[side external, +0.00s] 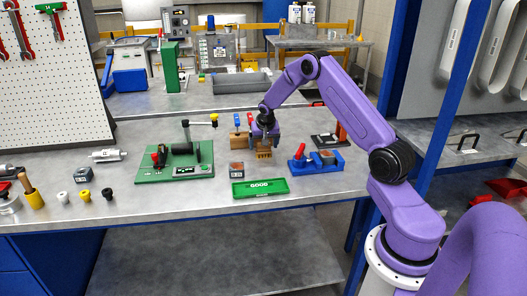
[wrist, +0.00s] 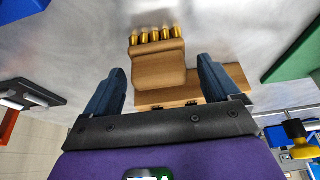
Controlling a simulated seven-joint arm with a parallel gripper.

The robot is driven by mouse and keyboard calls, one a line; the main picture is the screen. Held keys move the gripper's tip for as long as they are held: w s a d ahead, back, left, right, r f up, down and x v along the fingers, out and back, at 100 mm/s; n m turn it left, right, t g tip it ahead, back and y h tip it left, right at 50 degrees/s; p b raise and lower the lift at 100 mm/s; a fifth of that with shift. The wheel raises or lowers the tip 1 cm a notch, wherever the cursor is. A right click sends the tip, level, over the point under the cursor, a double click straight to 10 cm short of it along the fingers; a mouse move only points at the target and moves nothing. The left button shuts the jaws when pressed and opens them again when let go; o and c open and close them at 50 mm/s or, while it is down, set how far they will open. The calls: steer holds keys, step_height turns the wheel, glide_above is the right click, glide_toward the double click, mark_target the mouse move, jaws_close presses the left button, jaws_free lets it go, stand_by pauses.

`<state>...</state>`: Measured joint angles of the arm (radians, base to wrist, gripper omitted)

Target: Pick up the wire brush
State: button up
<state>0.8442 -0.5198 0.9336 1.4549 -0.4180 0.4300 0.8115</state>
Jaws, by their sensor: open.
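The wire brush (side external: 263,154) stands on the grey bench with its wooden body up, directly below my gripper (side external: 264,138) in the side view. In the wrist view the brush (wrist: 158,68) shows a tan wooden block with a row of brass-coloured bristle tufts at its far end. My gripper (wrist: 162,72) is open, with one dark blue finger on each side of the brush and visible gaps between. Whether the fingertips reach down beside the wood is hard to tell. A second wooden piece (wrist: 195,88) lies partly hidden behind the palm.
A wooden block with coloured-handled tools (side external: 238,143) stands close left of my gripper. A green GOOD tray (side external: 260,194) lies in front, a blue holder (side external: 332,166) to the right, and a green board with a fixture (side external: 150,177) to the left.

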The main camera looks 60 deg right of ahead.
steer(key=c, duration=1.1)
steer(key=shift+r, duration=0.15)
steer(key=shift+r, duration=0.55)
step_height(320, 180, up, 2)
steer(key=shift+r, duration=0.1)
steer(key=s+a+r, duration=0.2)
steer(key=s+r, duration=0.1)
steer(key=s, duration=0.1)
steer(key=s+a+r, duration=0.2)
steer(key=s+r, duration=0.1)
steer(key=s, duration=0.1)
steer(key=s+a+r, duration=0.2)
steer(key=s+r, duration=0.1)
steer(key=s, duration=0.1)
steer(key=shift+s+a+r, duration=0.2)
steer(key=shift+a+r, duration=0.05)
